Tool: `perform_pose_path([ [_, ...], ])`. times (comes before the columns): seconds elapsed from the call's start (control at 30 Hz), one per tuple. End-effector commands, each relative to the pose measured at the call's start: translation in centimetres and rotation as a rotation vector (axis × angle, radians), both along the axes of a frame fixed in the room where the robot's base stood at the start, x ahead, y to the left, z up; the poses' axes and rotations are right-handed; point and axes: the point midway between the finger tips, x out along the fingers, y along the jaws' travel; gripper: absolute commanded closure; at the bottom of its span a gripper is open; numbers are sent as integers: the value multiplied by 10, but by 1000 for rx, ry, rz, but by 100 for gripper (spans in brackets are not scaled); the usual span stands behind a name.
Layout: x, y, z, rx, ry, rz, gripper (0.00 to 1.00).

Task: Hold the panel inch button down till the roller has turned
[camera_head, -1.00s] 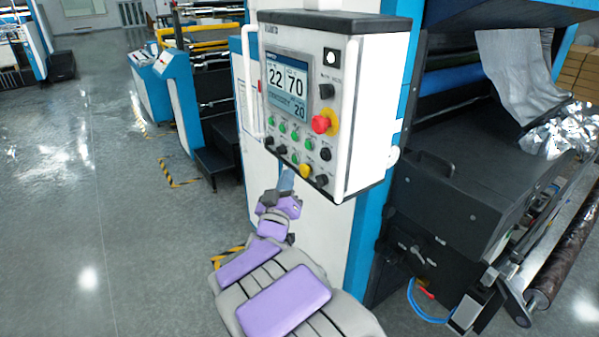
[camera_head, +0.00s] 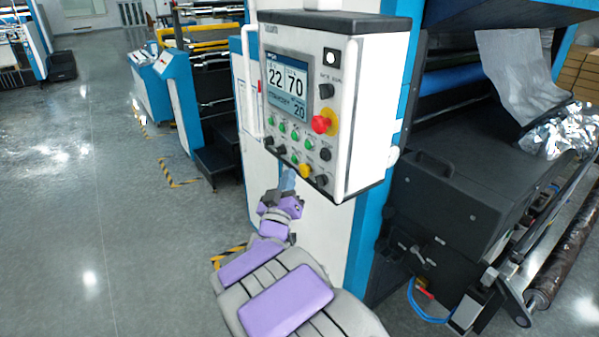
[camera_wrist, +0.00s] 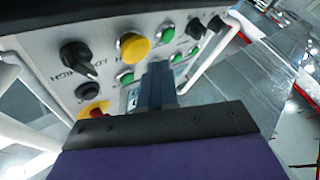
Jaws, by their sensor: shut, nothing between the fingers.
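The white control panel (camera_head: 352,110) stands in the middle of the head view, with a lit screen (camera_head: 288,85) reading 22, 70 and 20. Under the screen are green buttons, black knobs and a yellow button (camera_head: 305,171); I cannot read which is marked inch. My gripper (camera_head: 288,174) is shut and empty, just below the lower button row. In the wrist view its fingertips (camera_wrist: 157,68) overlap the panel face, among green buttons and below-right of the yellow button (camera_wrist: 134,48). Whether they touch anything is unclear. A dark roll (camera_head: 566,255) lies at the far right.
A red emergency knob (camera_head: 321,124) on a yellow base sits on the panel's right side. A black machine housing (camera_head: 450,200) and a hanging grey film (camera_head: 522,70) are on the right. Open grey floor (camera_head: 90,220) lies to the left.

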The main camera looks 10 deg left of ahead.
Motion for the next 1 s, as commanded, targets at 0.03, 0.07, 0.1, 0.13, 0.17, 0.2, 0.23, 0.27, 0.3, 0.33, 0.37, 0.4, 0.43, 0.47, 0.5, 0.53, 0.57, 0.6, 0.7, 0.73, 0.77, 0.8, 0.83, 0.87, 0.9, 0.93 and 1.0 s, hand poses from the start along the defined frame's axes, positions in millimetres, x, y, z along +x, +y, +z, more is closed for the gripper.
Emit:
perform_pose_path([
  [0.03,1,-2,1,0,0,-1,100],
  [0.07,1,-3,1,0,0,-1,100],
  [0.1,2,-5,1,0,0,-1,100],
  [0.13,2,-6,1,0,0,-1,100],
  [0.17,3,-7,1,1,0,-2,100],
  [0.2,3,-8,2,0,0,-1,100],
  [0.23,4,-9,2,0,0,-1,100],
  [0.27,4,-10,2,0,0,-1,100],
  [0.3,5,-10,2,0,0,-1,100],
  [0.33,5,-10,2,0,0,-1,100],
  [0.37,5,-10,2,0,1,0,100],
  [0.4,5,-10,2,0,1,0,100],
  [0.43,5,-10,2,0,1,0,100],
  [0.47,5,-9,2,0,0,0,100],
  [0.5,5,-9,2,-1,0,0,100],
  [0.53,5,-9,2,-1,0,0,100],
  [0.57,5,-9,2,-1,0,0,100],
  [0.6,5,-9,2,-1,0,0,100],
  [0.7,5,-9,2,-1,0,0,100],
  [0.73,5,-9,2,-1,0,0,100],
  [0.77,5,-9,2,-1,0,0,100],
  [0.8,6,-10,2,0,0,0,100],
  [0.83,6,-10,2,0,0,0,100],
  [0.87,6,-11,2,0,1,0,100],
  [0.9,6,-11,2,0,0,-1,100],
  [0.93,7,-11,2,0,0,-1,100],
  [1.0,7,-12,2,0,0,-1,100],
])
